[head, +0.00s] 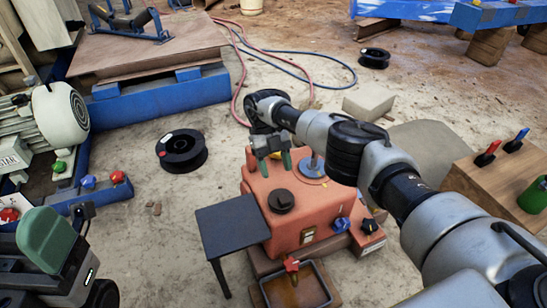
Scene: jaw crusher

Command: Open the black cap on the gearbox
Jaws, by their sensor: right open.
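The gearbox (320,208) is an orange-red housing in the lower middle of the head view. The round black cap (281,201) sits on its top face, towards the left. My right gripper (275,163) points down with green fingertips apart and nothing between them. In the picture it shows just above and behind the cap, apart from it; its exact height is hard to judge. My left gripper (46,240) shows at the lower left edge, far from the gearbox, with one green finger pad visible. Its opening is not clear.
A small dark table (232,222) stands left of the gearbox. A red valve handle (291,265) is above an oil tray (322,284) in front. A blue knob (342,224) and black knob (370,226) are at the right. A black spool (181,150) lies on the floor.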

